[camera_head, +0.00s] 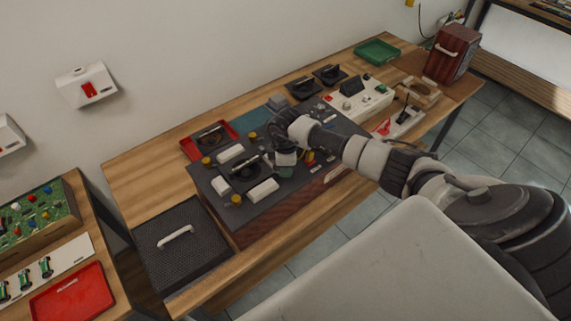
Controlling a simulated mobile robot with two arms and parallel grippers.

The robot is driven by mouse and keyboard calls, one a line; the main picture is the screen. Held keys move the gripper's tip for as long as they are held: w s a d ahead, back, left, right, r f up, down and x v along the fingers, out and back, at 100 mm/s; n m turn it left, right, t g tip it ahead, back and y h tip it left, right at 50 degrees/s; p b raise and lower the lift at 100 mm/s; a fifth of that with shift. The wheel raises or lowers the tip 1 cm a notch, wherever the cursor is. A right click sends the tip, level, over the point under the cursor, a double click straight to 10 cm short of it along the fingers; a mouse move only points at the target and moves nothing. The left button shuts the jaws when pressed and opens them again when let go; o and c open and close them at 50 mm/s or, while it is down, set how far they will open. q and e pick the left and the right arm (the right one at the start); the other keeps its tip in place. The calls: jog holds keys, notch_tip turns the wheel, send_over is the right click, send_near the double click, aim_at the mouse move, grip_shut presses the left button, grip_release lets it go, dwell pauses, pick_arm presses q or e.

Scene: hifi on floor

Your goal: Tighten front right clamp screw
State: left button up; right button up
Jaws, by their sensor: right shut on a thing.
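The hi-fi unit (262,208) stands on the wooden bench with its dark top open to view and a reddish wooden front. My right gripper (285,161) points down over the middle of the top, at the right side of a black square part (245,173). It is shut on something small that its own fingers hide. I cannot make out the front right clamp screw. My left gripper is not in view.
White blocks (262,190) surround the black part. A red tray (209,139) lies behind the unit and a black mesh panel with a handle (182,252) at its left. A white control box (357,101), a green tray (377,51) and a red-brown case (452,53) stand farther right.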

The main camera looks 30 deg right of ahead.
jog(key=shift+w+r, duration=0.15)
jog(key=o, duration=0.9)
notch_tip(320, 180, up, 11)
jog(key=b, duration=0.3)
dwell(0.3)
